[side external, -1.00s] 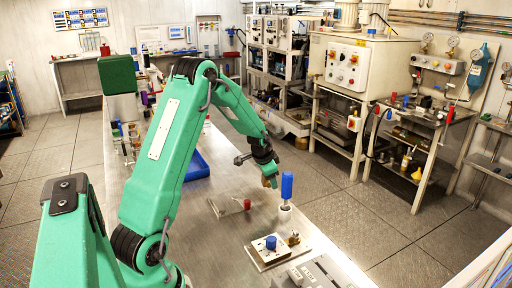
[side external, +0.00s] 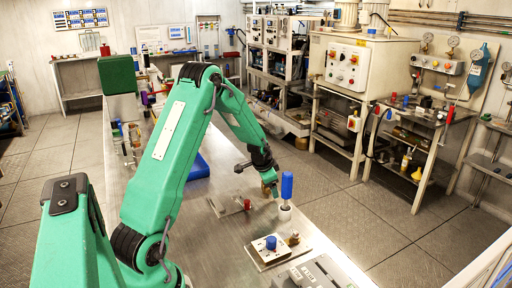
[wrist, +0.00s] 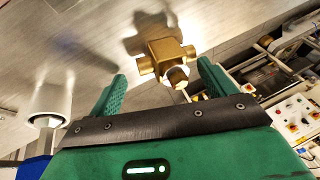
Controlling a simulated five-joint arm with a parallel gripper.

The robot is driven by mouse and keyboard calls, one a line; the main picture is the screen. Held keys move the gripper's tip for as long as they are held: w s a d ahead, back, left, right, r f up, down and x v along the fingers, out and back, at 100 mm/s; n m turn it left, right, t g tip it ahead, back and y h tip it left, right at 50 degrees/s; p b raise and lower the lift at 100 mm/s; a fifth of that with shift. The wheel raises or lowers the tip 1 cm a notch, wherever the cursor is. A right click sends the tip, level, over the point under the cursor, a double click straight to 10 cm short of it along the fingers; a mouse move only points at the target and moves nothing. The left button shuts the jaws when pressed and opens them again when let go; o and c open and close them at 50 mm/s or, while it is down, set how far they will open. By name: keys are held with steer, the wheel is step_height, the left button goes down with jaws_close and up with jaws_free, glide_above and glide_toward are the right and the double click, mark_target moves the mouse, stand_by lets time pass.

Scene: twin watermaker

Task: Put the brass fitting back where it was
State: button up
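The brass fitting (wrist: 160,50) is a blocky piece with short stubs, in the wrist view between the ends of my gripper's two green fingers (wrist: 163,75). In the side view the fitting (side external: 270,190) hangs at the tip of my gripper (side external: 268,178), above the bench, and its shadow falls apart from it in the wrist view.
A blue-handled upright tool (side external: 287,187) stands close right of my gripper. A pale plate with a blue knob (side external: 271,243) and another small brass part (side external: 294,238) are nearer the camera. A blue tray (side external: 198,168) lies behind my arm. The bench's right edge is near.

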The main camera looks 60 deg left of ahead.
steer(key=v, duration=1.2)
steer(key=shift+r, duration=0.15)
stand_by(0.3)
steer(key=shift+w, duration=0.1)
stand_by(0.4)
steer(key=w+d+r+m+t, duration=0.15)
steer(key=w+d, duration=0.25)
steer(key=w, duration=0.5)
steer(key=s+d+r+t, duration=0.1)
steer(key=s+d+r, duration=0.3)
steer(key=d+r, duration=0.25)
steer(key=s+d+r+n+h, duration=0.1)
steer(key=s+d, duration=0.7)
steer(key=s, duration=0.4)
steer(key=s+d+r+n+g+h, duration=0.1)
steer(key=s+d+r+n, duration=0.1)
steer(key=s+d, duration=0.5)
steer(key=shift+s+d+r+h, duration=0.25)
steer(key=shift+s+d+h, duration=0.15)
steer(key=shift+s, duration=1.95)
